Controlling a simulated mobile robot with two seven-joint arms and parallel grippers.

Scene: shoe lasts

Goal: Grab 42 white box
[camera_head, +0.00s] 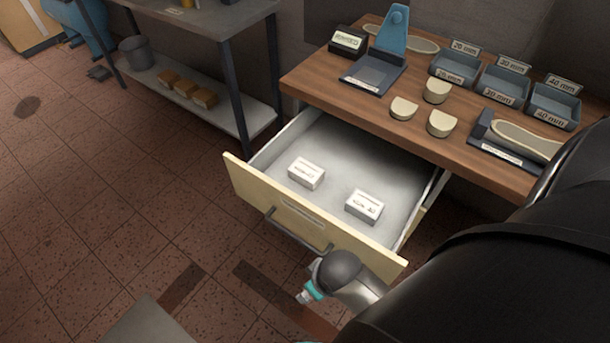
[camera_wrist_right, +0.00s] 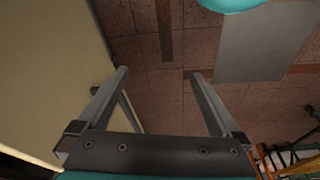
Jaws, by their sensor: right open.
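Two white boxes lie in the open drawer (camera_head: 281,210) in the head view. The left white box (camera_head: 307,172) is toward the drawer's middle left, and the right white box (camera_head: 364,205) is closer to the front panel's right part. Both have dark print on their labels, too small to read surely, so I cannot tell which is 42. My right gripper (camera_wrist_right: 158,74) is open and empty in the right wrist view, above the floor beside a pale panel. In the head view my right wrist is outside the drawer, before its front. My left gripper is not in view.
The drawer's front has a grey handle (camera_head: 298,232). The wooden worktop (camera_head: 350,96) overhangs the drawer's back and carries labelled grey bins (camera_head: 503,87), a blue stand (camera_head: 393,30) and several cream blocks. A metal shelf (camera_head: 165,75) stands at left.

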